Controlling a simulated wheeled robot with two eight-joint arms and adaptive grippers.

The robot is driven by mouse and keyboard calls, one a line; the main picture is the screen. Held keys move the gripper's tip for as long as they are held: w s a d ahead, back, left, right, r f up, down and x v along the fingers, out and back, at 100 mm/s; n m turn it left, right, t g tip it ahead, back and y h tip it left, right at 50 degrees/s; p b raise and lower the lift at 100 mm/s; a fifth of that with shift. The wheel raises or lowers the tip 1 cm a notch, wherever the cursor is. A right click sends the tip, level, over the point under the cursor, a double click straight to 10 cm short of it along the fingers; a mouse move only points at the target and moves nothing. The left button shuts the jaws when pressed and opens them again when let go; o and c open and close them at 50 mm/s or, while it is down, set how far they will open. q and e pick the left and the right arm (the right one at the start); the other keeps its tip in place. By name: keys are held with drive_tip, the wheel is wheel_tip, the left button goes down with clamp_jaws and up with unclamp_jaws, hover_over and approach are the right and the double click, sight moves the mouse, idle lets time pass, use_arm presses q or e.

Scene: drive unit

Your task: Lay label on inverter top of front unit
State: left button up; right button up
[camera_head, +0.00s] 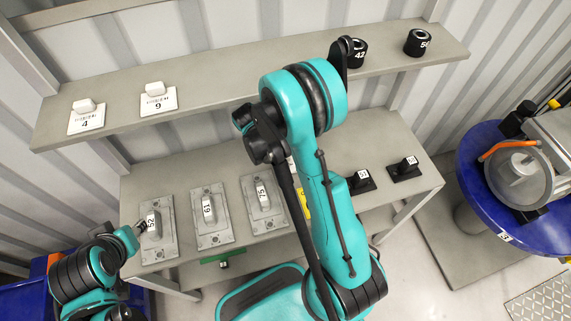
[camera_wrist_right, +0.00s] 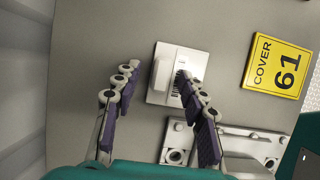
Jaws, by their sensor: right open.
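In the right wrist view a white label plate (camera_wrist_right: 164,96) with a raised white grip block and a dark barcode lies on the grey surface. My right gripper (camera_wrist_right: 157,100) is open, with its purple-padded fingers on either side of the plate and its right fingertips overlapping the plate's edge in the picture. In the head view my right arm hides this gripper. The drive unit (camera_head: 519,174), with a round metal housing and an orange handle, stands on the blue round table (camera_head: 471,150) at right. Its inverter top cannot be made out. My left gripper (camera_head: 137,230) is beside the plate marked 52.
Label plates marked 4 (camera_head: 86,122) and 9 (camera_head: 158,103) and black rings 42 (camera_head: 357,54) and 50 (camera_head: 418,43) stand on the upper shelf. Grey handled plates 52 (camera_head: 158,251), 61 (camera_head: 211,226) and 15 (camera_head: 263,207) line the bench. A yellow COVER 61 sign (camera_wrist_right: 277,68) lies near the label.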

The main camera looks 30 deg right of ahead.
drive_tip(key=shift+s+d, duration=0.1)
drive_tip(key=shift+d, duration=0.05)
drive_tip(key=shift+r, duration=0.1)
drive_tip(key=shift+c, duration=1.2)
clamp_jaws()
drive_tip(key=shift+r, duration=0.1)
